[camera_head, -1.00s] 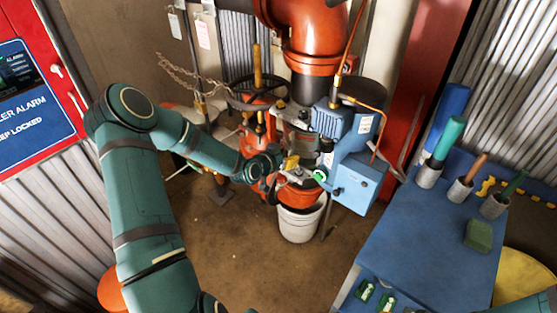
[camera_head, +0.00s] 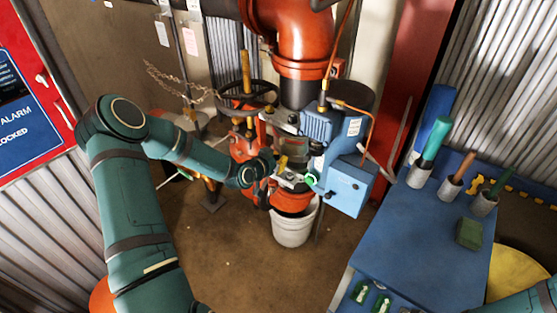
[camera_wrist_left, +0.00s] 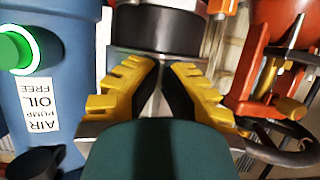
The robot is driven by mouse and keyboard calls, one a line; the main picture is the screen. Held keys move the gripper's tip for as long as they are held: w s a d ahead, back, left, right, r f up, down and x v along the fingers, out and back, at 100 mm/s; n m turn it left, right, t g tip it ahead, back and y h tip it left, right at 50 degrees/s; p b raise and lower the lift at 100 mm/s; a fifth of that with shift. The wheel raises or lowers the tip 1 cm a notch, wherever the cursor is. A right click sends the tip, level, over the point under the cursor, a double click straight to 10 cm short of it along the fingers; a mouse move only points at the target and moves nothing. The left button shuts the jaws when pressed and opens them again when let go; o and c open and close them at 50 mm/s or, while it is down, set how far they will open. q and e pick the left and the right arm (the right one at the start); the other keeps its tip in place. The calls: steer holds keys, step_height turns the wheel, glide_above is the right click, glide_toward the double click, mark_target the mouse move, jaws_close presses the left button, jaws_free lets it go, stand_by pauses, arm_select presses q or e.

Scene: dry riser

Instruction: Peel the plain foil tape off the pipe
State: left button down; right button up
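The thick red-orange pipe (camera_head: 290,35) comes down at the top centre into a valve and pump assembly. My left gripper (camera_head: 281,166) is at the front of this assembly, just left of the blue pump unit (camera_head: 346,187). In the left wrist view its yellow fingers with black pads (camera_wrist_left: 161,64) are close together at the tips, with a narrow grey gap between them. They point at a black cylinder (camera_wrist_left: 160,30) with a silvery band at its lower edge. I cannot tell whether this band is the foil tape, or whether the fingers hold it. My right gripper is out of view.
A white bucket (camera_head: 292,229) stands below the assembly. A black handwheel (camera_head: 248,99) and a chain (camera_head: 178,84) are left of it. A blue bench (camera_head: 415,235) with tools in holders and a green block (camera_head: 469,234) is at the right. The floor in front is clear.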

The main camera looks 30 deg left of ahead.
arm_select(q)
steer(key=shift+s+f, duration=0.1)
steer(key=shift+s, duration=0.15)
stand_by(0.3)
steer(key=shift+s, duration=0.55)
steer(key=shift+s, duration=0.1)
steer(key=shift+s+a, duration=0.1)
steer(key=shift+s, duration=0.25)
steer(key=shift+s, duration=0.2)
steer(key=shift+s, duration=0.35)
steer(key=shift+s+a, duration=0.1)
steer(key=shift+s, duration=0.25)
steer(key=shift+s, duration=0.3)
